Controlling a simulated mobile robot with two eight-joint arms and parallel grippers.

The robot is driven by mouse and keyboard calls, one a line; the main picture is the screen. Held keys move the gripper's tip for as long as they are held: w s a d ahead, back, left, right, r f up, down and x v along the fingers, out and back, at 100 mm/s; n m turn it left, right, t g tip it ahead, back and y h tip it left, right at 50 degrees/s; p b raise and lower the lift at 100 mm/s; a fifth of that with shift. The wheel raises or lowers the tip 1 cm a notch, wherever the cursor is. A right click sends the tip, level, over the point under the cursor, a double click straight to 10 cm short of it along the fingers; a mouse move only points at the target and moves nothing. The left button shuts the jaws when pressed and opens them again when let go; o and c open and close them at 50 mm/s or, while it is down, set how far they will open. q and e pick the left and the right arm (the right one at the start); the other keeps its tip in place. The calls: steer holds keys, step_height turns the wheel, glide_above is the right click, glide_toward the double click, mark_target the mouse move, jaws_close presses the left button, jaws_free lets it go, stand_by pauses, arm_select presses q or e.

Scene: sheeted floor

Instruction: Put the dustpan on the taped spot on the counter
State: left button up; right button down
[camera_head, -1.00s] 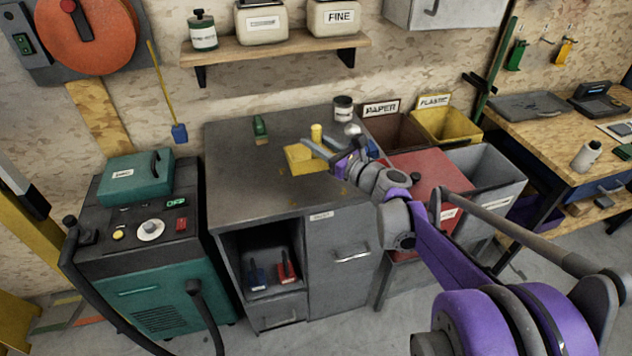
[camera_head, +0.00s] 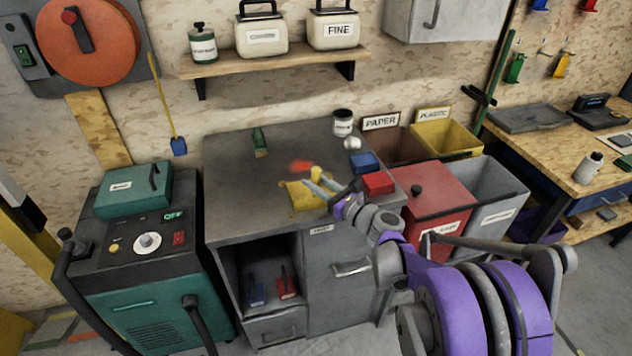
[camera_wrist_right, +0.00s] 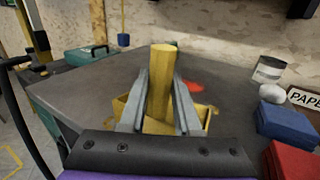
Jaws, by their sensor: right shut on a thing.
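A yellow dustpan (camera_head: 300,199) is over the front middle of the grey counter (camera_head: 232,170). Its thick handle stands upright in the right wrist view (camera_wrist_right: 160,85). My right gripper (camera_head: 322,184) is shut on this handle, one finger on each side. I cannot tell whether the pan touches the counter. The pan and gripper hide most of the counter there. My left gripper is not in view.
A blurry red patch (camera_head: 302,166) lies behind the dustpan. A green brush (camera_head: 259,142) is at the back left. A labelled jar (camera_head: 343,122), a blue box (camera_head: 363,162) and a red box (camera_head: 378,184) stand at the right. The counter's left side is clear.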

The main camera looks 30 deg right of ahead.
steer(key=c, duration=0.6)
jaws_free()
steer(key=v, duration=1.2)
steer(key=s+a+f+n+g+y, duration=0.1)
steer(key=s+a+f+n+g, duration=0.25)
steer(key=a+n, duration=0.5)
steer(key=s+a+f+n+g+y, duration=0.1)
steer(key=s+a+f+n+g, duration=0.2)
steer(key=a+f+n+g, duration=0.35)
steer(key=shift+s+a+f+n+g+h, duration=0.45)
steer(key=shift+s+n+h, duration=0.55)
steer(key=shift+s+n, duration=1.6)
steer(key=shift+s+a+f+n+g+h, duration=0.45)
steer(key=shift+s+n+h, duration=0.85)
steer(key=shift+n, duration=2.25)
steer(key=shift+s+a+f+n+g+h, duration=0.45)
steer(key=shift+s+n+h, duration=0.25)
steer(key=shift+s+n, duration=2)
